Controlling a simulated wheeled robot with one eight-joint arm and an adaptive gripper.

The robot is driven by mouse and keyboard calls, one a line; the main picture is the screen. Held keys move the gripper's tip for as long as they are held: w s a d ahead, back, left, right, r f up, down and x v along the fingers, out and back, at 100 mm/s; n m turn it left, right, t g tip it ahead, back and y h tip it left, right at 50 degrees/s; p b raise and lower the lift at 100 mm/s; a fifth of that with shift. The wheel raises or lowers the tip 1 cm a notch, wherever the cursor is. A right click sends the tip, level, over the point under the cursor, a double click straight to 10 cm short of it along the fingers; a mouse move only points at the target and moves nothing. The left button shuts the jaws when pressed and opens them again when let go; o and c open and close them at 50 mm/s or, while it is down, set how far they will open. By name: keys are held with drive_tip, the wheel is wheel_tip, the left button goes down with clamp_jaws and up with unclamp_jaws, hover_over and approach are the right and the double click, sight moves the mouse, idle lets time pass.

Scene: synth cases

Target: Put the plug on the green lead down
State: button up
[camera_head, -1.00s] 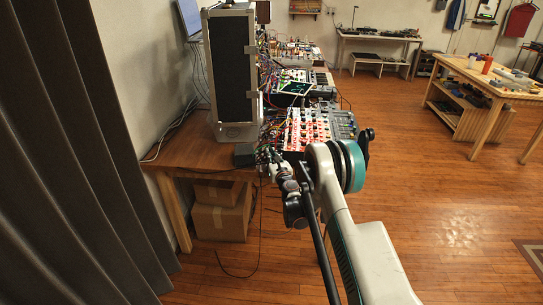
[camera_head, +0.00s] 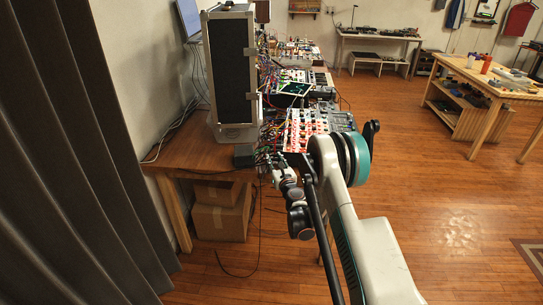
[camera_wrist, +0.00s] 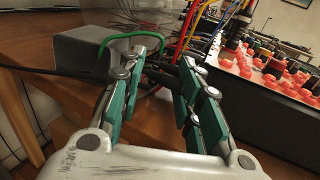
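A green lead (camera_wrist: 130,35) arches up beside a grey box in the wrist view. Its ends drop behind the left finger and close to the fingertips, and I cannot make out its plug. My gripper (camera_wrist: 162,62) has two green-padded fingers spread with a clear gap, pointing at the table and the cables. Dark cables pass behind and between the fingertips; I see nothing clamped. In the head view my gripper is small at the table's front edge by the cables, and its fingers are not clear there.
The grey box (camera_wrist: 85,50) sits left of the fingers; it also shows in the head view (camera_head: 244,155). A panel with red knobs (camera_wrist: 270,75) stands close on the right. Several coloured cables hang behind the fingertips. A tall black case (camera_head: 232,70) stands on the wooden table (camera_head: 190,150).

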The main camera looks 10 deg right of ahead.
drive_tip(key=s, duration=0.6)
drive_tip(key=s+a+r+n+g+y, duration=0.1)
drive_tip(key=s+a+r+n, duration=0.15)
drive_tip(key=r+n, duration=0.35)
drive_tip(key=s+a+r+n+g+y+b, duration=0.1)
drive_tip(key=s+a+r+n, duration=0.2)
drive_tip(key=r, duration=0.5)
drive_tip(key=s+a+r+n+g+y, duration=0.1)
drive_tip(key=s+a+r+n, duration=0.15)
drive_tip(key=r+n, duration=0.4)
drive_tip(key=s+r+n+g, duration=0.2)
drive_tip(key=s+r+n, duration=0.3)
drive_tip(key=s, duration=0.2)
drive_tip(key=s+d+f+n+g+h, duration=0.1)
drive_tip(key=s+n, duration=0.6)
drive_tip(key=s, duration=1)
drive_tip(key=s+d+f+n+g+h, duration=0.2)
drive_tip(key=s+d+n+g, duration=0.3)
drive_tip(key=s, duration=1.1)
drive_tip(key=shift+s+n+h, duration=0.4)
drive_tip(key=shift+n+h, duration=0.4)
drive_tip(key=shift+n, duration=0.45)
